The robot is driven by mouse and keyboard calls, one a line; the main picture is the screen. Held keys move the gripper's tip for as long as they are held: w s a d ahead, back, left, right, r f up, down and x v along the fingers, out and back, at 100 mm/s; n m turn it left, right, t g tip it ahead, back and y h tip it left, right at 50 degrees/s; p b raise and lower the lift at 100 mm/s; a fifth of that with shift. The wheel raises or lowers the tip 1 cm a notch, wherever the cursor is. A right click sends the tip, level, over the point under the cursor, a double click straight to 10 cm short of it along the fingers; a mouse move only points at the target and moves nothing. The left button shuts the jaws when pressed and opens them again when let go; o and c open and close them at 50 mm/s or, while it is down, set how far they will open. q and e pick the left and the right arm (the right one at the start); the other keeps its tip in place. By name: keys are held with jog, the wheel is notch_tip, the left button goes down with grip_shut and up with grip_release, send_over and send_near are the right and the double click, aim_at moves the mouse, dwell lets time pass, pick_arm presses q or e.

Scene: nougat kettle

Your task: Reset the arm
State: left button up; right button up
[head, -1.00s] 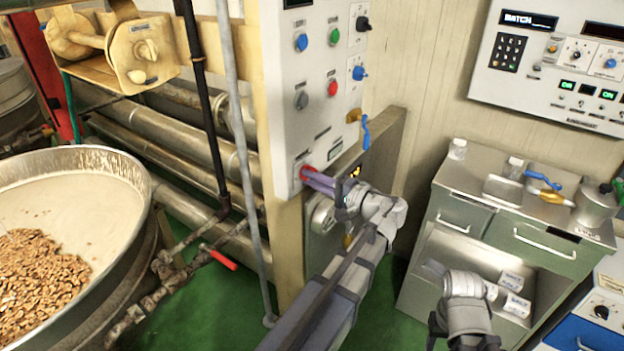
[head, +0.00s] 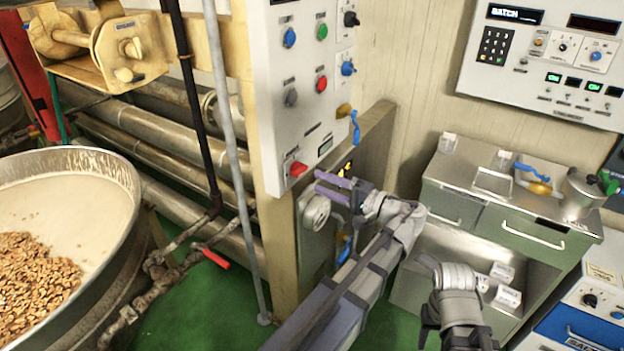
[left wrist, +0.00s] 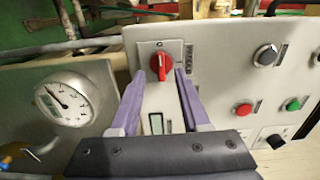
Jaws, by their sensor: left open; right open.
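The red rotary switch (head: 297,168) sits low on the light grey control panel (head: 290,120). In the left wrist view the red switch (left wrist: 158,65) shows beyond the fingertips, its handle roughly upright in that picture. My left gripper (head: 322,184) is open and empty, with purple fingers; in the head view it stands to the right of the switch and a little below, apart from it. The open fingers (left wrist: 156,78) also show in the left wrist view. My right arm rises at the lower right of the head view, but I cannot make out its gripper.
A round gauge (head: 316,212) is close beside my left gripper. A kettle (head: 125,180) with nuts stands at left. A steel-topped cabinet (head: 455,170) with a pot (head: 583,195) stands at right. Green floor (head: 200,315) shows between kettle and panel post.

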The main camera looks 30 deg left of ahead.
pick_arm(q)
jog(key=shift+s+d, duration=0.1)
jog(key=shift+d, duration=0.45)
jog(key=s+d+f+m+h+p, duration=0.2)
jog(key=s+d+f+h+p, duration=0.45)
jog(key=d+f+h, duration=0.35)
jog(key=s+d+f+h+p, duration=0.1)
jog(key=s+d+h, duration=0.2)
jog(key=d, duration=0.3)
jog(key=s+d+f+m+g+h+p, duration=0.1)
jog(key=s+d+f+h, duration=0.1)
jog(key=s+d, duration=0.3)
jog(key=shift+d+f+h, duration=0.15)
jog(key=shift+d+h, duration=0.6)
jog(key=shift+h, duration=0.15)
jog(key=shift+a, duration=0.15)
